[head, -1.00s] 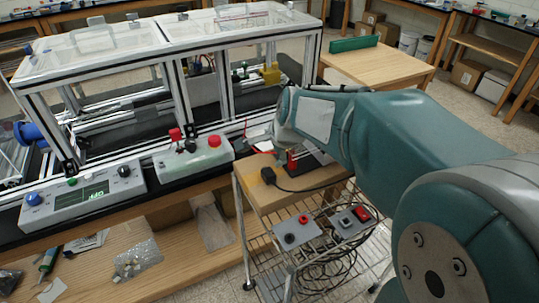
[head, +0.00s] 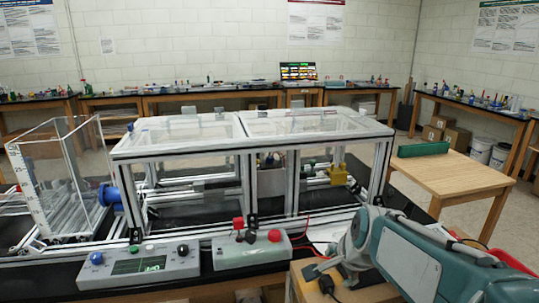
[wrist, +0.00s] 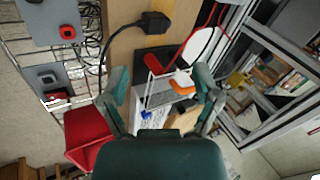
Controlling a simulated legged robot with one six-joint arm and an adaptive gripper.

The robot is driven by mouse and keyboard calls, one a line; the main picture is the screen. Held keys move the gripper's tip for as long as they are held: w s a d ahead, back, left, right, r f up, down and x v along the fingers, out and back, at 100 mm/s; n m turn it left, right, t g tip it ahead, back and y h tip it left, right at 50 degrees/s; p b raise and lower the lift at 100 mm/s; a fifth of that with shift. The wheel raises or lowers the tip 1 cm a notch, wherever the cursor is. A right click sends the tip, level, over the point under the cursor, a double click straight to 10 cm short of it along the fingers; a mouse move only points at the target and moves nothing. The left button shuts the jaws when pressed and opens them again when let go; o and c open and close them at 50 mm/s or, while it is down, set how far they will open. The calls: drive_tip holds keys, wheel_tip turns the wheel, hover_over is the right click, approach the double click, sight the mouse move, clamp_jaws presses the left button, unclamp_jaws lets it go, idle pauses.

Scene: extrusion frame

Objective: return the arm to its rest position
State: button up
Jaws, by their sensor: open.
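My teal arm (head: 405,252) reaches in from the lower right in the head view, its far end over the small wooden-topped cart. My gripper (wrist: 161,82) shows in the wrist view with its two teal fingers wide apart. I see nothing held between them. Behind the gap lie a white and orange item (wrist: 182,82), a dark plate and part of the wooden cart top (wrist: 125,35). The fingers are hidden in the head view.
The clear-lidded extrusion frame (head: 250,150) stands left of my arm. Two control boxes, one with a display (head: 140,266) and one with red knobs (head: 250,249), sit before it. A black plug (wrist: 153,22) lies on the cart. A wooden table (head: 455,178) stands at right.

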drive_tip(key=s+n+h, duration=0.1)
drive_tip(key=s+n, duration=1.1)
drive_tip(key=s, duration=0.6)
drive_tip(key=shift+a+r+n, duration=0.2)
drive_tip(key=shift+r+n, duration=0.15)
drive_tip(key=shift+n, duration=0.05)
drive_tip(key=shift+w, duration=0.1)
idle(2.6)
